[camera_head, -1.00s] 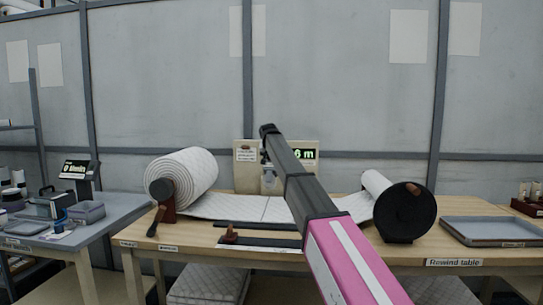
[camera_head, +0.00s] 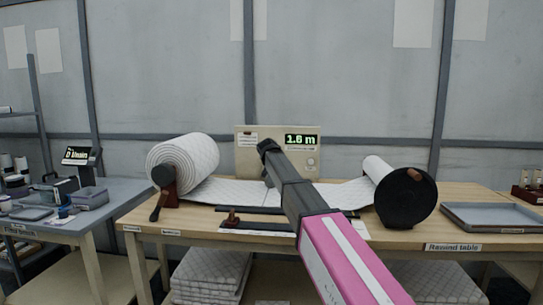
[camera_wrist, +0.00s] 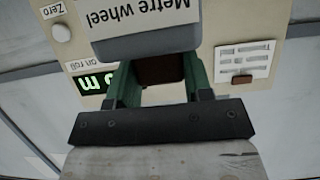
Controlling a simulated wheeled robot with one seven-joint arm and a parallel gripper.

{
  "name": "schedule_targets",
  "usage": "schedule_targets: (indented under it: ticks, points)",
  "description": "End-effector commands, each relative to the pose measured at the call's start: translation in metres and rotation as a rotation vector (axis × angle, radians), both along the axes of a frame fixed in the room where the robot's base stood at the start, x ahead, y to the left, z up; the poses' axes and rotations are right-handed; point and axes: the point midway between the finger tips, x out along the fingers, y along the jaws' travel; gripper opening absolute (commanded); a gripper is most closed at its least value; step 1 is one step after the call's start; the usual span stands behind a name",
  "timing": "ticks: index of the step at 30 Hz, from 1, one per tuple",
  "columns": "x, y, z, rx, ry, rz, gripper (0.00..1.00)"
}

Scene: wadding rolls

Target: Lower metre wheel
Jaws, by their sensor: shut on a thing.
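The metre wheel's grey labelled body (camera_wrist: 150,42) fills the upper middle of the wrist view, its lettering upside down. My gripper (camera_wrist: 158,76) has its green fingers on either side of a brown grip (camera_wrist: 163,69) just by that body and is shut on it. In the head view my gripper (camera_head: 268,150) is in front of the cream panel (camera_head: 252,163), whose display (camera_head: 301,140) reads 1.6 m. My arm hides the wheel there. The white wadding web (camera_head: 230,191) lies flat across the table; I cannot see whether the wheel touches it.
A wadding roll (camera_head: 190,160) stands at the left of the rewind table (camera_head: 190,232), and a black-flanged reel (camera_head: 405,200) at the right. A grey tray (camera_head: 490,216) lies at the right end. Dark bars (camera_head: 250,226) lie along the front.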

Motion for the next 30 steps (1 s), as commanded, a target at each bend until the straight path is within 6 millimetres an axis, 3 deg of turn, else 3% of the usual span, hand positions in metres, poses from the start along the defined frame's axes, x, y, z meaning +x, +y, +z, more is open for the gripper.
schedule_targets:
  ticks: [11, 12, 14, 15, 25, 30]
  points:
    - [-0.003, 0.000, -0.005, 0.000, 0.011, -0.002, 0.04]
    - [-0.003, 0.000, -0.005, 0.000, 0.011, -0.002, 0.50]
    - [-0.003, 0.000, -0.005, 0.000, 0.011, -0.002, 0.69]
    - [-0.003, 0.000, -0.005, 0.000, 0.011, -0.002, 0.72]
    - [-0.003, 0.000, -0.002, 0.001, 0.006, -0.001, 0.72]
    - [-0.013, 0.000, 0.001, 0.001, 0.006, -0.001, 0.72]
